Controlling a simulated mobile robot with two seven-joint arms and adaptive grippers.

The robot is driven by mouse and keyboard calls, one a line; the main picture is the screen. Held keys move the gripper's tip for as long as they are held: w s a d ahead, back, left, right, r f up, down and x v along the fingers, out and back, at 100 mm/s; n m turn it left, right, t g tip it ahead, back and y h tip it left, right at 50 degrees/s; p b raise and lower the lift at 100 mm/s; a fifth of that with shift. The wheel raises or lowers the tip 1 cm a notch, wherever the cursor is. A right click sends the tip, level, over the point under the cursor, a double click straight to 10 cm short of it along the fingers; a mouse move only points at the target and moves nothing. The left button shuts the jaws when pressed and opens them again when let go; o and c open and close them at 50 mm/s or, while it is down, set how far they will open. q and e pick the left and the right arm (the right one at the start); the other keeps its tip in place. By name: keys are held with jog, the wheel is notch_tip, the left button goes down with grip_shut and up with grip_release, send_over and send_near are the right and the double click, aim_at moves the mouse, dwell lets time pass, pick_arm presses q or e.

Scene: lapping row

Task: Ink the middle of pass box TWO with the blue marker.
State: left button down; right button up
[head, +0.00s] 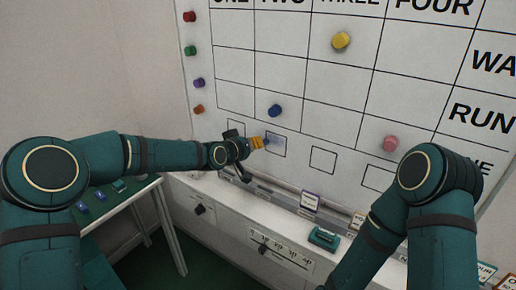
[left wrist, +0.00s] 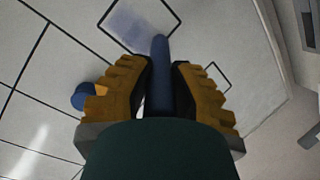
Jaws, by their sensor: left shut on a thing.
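Pass box TWO (head: 281,152) is a small black outline under the TWO column on the whiteboard. It also shows in the left wrist view (left wrist: 174,13), with a pale blue patch of ink (left wrist: 128,27) inside it. My left gripper (head: 262,142) is shut on the blue marker (left wrist: 161,75), its orange fingers on either side of the barrel. The marker points at the board, its far end at or near the box's edge. I cannot tell whether the tip touches the board. My right arm is in the head view, but its gripper is out of frame.
Similar boxes stand on either side, including the one under THREE (head: 322,160). A blue magnet (head: 275,110) sits just above box TWO. Yellow (head: 341,40) and pink (head: 391,144) magnets are farther off. A ledge with a teal eraser-like block (head: 324,239) runs below.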

pick_arm(q)
jog(key=shift+w+a+r, duration=0.1)
jog(key=shift+a, duration=0.05)
jog(key=shift+r, duration=0.45)
jog(key=s+d, duration=0.4)
jog(key=d, duration=0.2)
dwell(0.5)
jog(key=shift+s, duration=0.15)
jog(key=shift+s+a, duration=0.9)
jog(key=shift+s, duration=0.3)
jog(key=shift+s+a, duration=0.85)
jog(key=shift+s, duration=0.35)
jog(key=shift+s+a, duration=0.1)
jog(key=shift+s+a, duration=0.8)
jog(key=shift+s, duration=0.3)
